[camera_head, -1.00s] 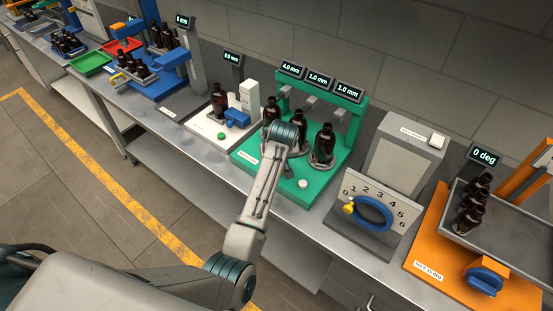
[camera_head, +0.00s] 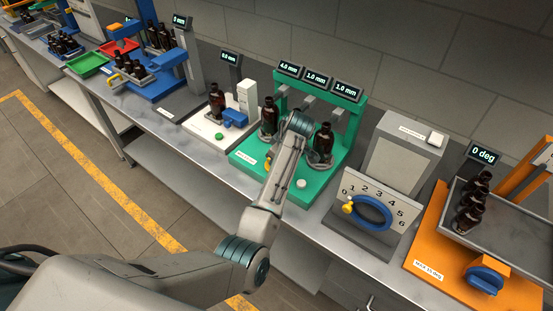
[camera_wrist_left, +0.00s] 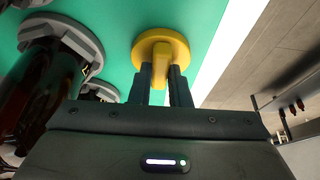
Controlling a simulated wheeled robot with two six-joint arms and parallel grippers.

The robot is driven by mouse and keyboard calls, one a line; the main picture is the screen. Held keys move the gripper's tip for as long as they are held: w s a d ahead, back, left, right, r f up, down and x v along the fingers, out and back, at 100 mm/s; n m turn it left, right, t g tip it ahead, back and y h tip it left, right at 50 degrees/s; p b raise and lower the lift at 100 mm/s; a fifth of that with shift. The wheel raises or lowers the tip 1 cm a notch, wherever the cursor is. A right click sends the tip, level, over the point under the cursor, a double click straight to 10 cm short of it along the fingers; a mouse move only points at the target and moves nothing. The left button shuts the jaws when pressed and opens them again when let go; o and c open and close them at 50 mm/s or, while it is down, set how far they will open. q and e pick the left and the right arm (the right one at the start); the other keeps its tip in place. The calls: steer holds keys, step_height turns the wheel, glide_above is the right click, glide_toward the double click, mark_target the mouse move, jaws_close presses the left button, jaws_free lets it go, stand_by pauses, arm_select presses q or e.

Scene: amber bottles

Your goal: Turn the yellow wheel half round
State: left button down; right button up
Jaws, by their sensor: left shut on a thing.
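The yellow wheel (camera_wrist_left: 153,48) is a round knob with a raised bar across it, on the green stand, in the upper middle of the left wrist view. My left gripper (camera_wrist_left: 162,74) is shut on the wheel's bar, with its dark fingers reaching up to the wheel. In the head view my left arm reaches over the green stand (camera_head: 246,152) and its wrist hides most of the gripper and wheel. Brown bottles stand on the green stand, one of them (camera_head: 322,140) right of my wrist. Three displays on top read 4.0 mm, 1.0 mm and 1.0 mm. My right gripper is not in view.
A white scale-like station (camera_head: 205,124) with a bottle stands left of the green stand. A grey box with a numbered dial and blue ring (camera_head: 373,226) stands to the right. Beyond it is an orange station (camera_head: 425,262) with bottles on a tray.

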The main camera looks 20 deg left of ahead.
arm_select(q)
steer(key=shift+w+r, duration=0.1)
stand_by(0.4)
steer(key=c, duration=1.4)
jaws_free()
steer(key=shift+o, duration=0.2)
